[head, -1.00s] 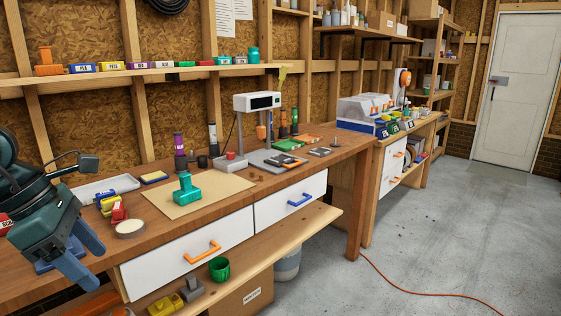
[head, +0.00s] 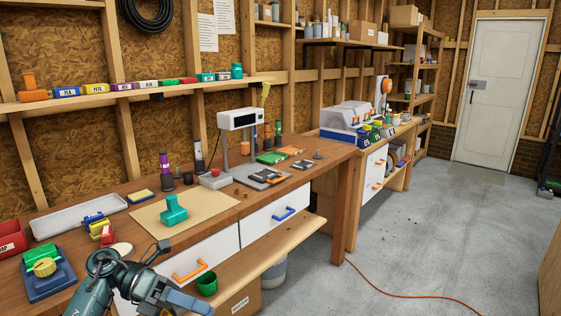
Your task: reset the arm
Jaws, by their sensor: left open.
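My left gripper (head: 182,301) is low in the head view, in front of the workbench's near edge. Its blue-grey finger points right, near the white drawer with the orange handle (head: 190,271). It is open, and I see nothing held in it. Part of the gripper is cut off by the bottom edge of the picture. My right gripper is out of view.
The workbench (head: 224,196) holds a teal printed part (head: 174,211) on a tan mat (head: 205,202), a grey tray (head: 75,216) and a red bin (head: 10,240). A green cup (head: 206,285) stands below. The floor (head: 420,245) at right is mostly clear, with an orange cord.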

